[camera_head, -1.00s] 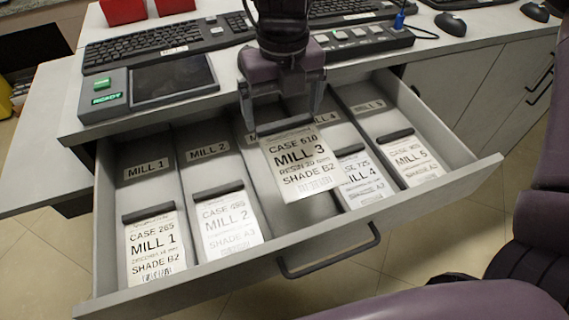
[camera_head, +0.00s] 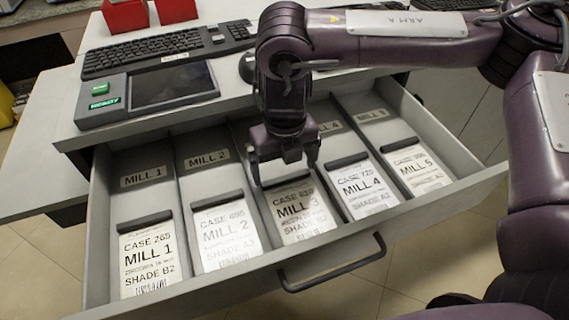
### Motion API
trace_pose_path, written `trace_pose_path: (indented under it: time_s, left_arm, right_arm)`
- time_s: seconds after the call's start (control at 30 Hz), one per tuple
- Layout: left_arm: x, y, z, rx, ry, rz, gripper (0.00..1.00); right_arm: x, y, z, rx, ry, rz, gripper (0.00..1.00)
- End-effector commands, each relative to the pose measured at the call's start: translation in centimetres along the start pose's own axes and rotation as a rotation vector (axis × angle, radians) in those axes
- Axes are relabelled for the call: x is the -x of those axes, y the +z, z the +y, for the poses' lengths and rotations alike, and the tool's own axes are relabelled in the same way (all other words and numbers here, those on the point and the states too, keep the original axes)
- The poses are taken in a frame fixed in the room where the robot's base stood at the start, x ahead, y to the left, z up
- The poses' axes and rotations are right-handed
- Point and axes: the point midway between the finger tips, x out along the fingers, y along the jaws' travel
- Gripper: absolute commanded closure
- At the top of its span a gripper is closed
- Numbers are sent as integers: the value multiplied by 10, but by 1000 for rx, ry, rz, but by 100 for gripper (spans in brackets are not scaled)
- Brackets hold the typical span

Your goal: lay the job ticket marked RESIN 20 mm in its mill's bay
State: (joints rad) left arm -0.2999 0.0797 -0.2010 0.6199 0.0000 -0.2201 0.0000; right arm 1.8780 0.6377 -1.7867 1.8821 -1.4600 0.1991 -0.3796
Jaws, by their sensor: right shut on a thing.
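The job ticket marked MILL 3 (camera_head: 303,218) is a white card with a dark bar along its top edge, and its small material line is too blurred to read now. It sits low in the MILL 3 bay, the middle bay of the open drawer (camera_head: 239,272); I cannot tell whether it touches the floor. My right gripper (camera_head: 287,173) is over the ticket's upper end, its fingers shut on the dark bar. It hides that bay's label. My left gripper is not in view.
Tickets for MILL 1 (camera_head: 150,262), MILL 2 (camera_head: 225,236), MILL 4 (camera_head: 362,190) and MILL 5 (camera_head: 418,168) lie in their own bays, with thin dividers between. A keyboard (camera_head: 165,50) and a screen console (camera_head: 150,92) stand on the worktop behind.

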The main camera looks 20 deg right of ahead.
Motion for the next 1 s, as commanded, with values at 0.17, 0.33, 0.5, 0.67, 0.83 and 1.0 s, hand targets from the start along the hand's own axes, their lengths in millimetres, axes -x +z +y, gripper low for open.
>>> trace_pose_path:
  time_s: [0.17, 0.33, 0.5, 0.67, 0.83, 1.0]
  left_arm:
    - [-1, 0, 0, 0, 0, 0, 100]
    - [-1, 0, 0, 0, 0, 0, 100]
    - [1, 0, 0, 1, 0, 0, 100]
    - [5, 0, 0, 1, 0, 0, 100]
    - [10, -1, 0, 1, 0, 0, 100]
    - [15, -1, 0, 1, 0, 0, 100]
  right_arm:
    - [-3, 0, 0, 0, 0, 1, 39]
    - [-2, 0, 0, 0, 0, 0, 0]
    - [2, 0, 0, 0, 0, -1, 0]
    - [24, 2, 0, 0, -1, -6, 0]
    - [62, 2, 0, 0, -2, -8, 0]
    - [95, 1, 0, 1, -2, -6, 0]
